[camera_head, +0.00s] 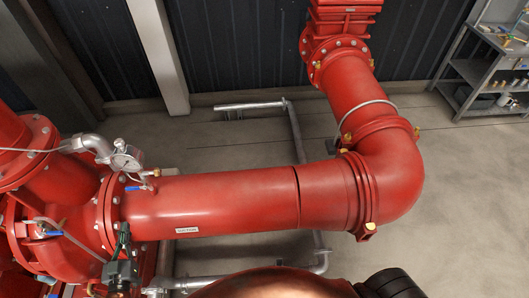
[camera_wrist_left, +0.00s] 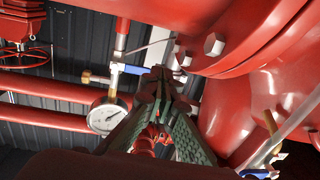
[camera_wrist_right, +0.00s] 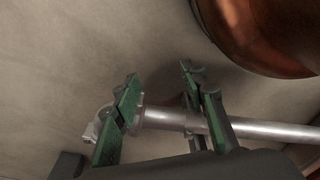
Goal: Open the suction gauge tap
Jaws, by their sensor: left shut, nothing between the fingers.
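The tap's blue lever (camera_head: 134,188) sits at a small brass fitting by the flange of the big red pipe (camera_head: 220,200), just below the round gauge (camera_head: 126,159). In the left wrist view the lever (camera_wrist_left: 132,69) lies about level, above the white-faced gauge (camera_wrist_left: 107,117). My left gripper (camera_head: 123,231) is shut and empty below the lever in the head view. In the left wrist view its fingertips (camera_wrist_left: 162,76) are close to the lever's free end; I cannot tell if they touch. My right gripper (camera_wrist_right: 160,78) is open, seen only in its wrist view.
A second blue lever (camera_head: 47,233) sits on the red pump casing at the left. Bolted flanges crowd the left gripper. A grey floor pipe (camera_wrist_right: 175,119) shows behind the right fingers. A metal shelf (camera_head: 480,75) stands at the far right. The floor beyond the red pipe is mostly open.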

